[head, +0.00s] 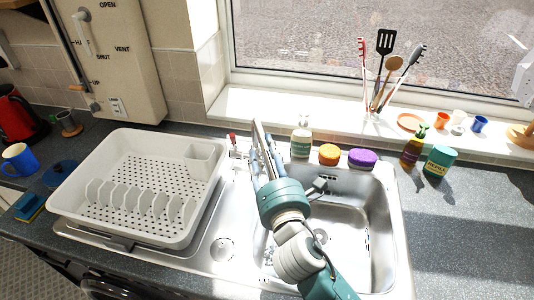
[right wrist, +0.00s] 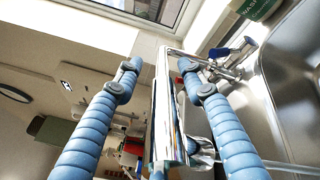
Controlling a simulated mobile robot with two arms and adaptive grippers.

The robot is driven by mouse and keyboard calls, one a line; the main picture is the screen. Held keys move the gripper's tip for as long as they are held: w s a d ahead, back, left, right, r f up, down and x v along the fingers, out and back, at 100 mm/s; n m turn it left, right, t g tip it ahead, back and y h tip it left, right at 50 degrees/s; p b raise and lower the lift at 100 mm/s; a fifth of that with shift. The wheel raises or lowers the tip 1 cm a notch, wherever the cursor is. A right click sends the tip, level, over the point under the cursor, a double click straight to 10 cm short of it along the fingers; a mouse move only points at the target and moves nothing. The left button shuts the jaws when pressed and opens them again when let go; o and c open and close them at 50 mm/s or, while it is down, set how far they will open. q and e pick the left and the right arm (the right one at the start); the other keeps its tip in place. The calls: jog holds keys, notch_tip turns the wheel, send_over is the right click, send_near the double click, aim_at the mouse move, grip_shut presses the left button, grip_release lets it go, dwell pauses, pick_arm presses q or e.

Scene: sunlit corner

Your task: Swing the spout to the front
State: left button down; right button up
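The chrome tap spout (head: 258,132) rises at the back of the sink, partly hidden by my right gripper (head: 261,152). In the right wrist view the spout (right wrist: 166,115) runs lengthwise between the two blue ribbed fingers of the right gripper (right wrist: 160,68). The fingers are apart, with a visible gap to the left of the spout; the right fingertip looks close to it, but contact cannot be told. A red-tipped tap handle (head: 233,139) stands left of the spout, and a blue-marked handle (right wrist: 219,52) shows in the wrist view. My left gripper is not in view.
A white dish rack (head: 110,166) fills the drainer on the left. The sink bowl (head: 345,225) lies below my right arm. A soap bottle (head: 301,140), an orange sponge (head: 328,154) and a purple one (head: 362,158) stand behind the bowl. The right counter is mostly clear.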

jog(key=shift+s+d+f, duration=0.15)
jog(key=shift+s, duration=0.35)
jog(key=v, duration=1.1)
